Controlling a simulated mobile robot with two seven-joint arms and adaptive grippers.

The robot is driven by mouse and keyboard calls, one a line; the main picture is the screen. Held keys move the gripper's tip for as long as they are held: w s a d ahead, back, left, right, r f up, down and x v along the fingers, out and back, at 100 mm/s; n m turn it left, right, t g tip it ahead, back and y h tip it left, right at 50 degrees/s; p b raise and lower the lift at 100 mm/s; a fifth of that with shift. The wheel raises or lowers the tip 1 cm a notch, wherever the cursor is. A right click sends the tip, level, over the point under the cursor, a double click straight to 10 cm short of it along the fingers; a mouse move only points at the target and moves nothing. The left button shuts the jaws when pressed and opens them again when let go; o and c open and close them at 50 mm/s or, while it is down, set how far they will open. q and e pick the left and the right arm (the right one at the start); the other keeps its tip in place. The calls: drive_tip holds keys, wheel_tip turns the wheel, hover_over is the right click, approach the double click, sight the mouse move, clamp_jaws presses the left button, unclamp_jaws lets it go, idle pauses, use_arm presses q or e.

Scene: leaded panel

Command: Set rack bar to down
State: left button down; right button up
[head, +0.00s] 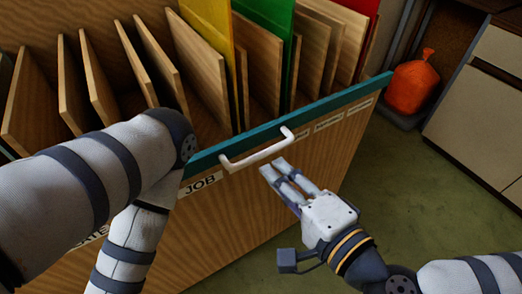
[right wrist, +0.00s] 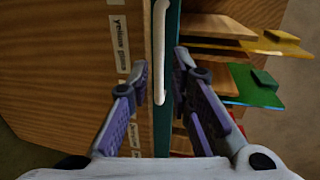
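The rack bar (head: 340,101) is a long teal bar along the top front edge of a wooden rack. A white handle (head: 258,155) is fixed to it. In the right wrist view the handle (right wrist: 160,62) runs up and down beside the teal bar (right wrist: 171,45). My right gripper (head: 275,171) is open and empty, its fingertips just in front of and below the handle. In the right wrist view its fingers (right wrist: 162,72) lie on either side of the handle; I cannot tell whether they touch it. My left arm crosses the left side; its gripper is out of view.
The rack holds several upright wooden boards, a yellow panel (head: 212,30), a green panel (head: 268,18) and a red one. Its front (head: 255,215) carries white labels. An orange sack (head: 411,85) and a pale cabinet (head: 485,105) stand right. Green floor lies between.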

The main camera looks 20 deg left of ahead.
sight(256, 154)
drive_tip(key=x, duration=0.8)
clamp_jaws()
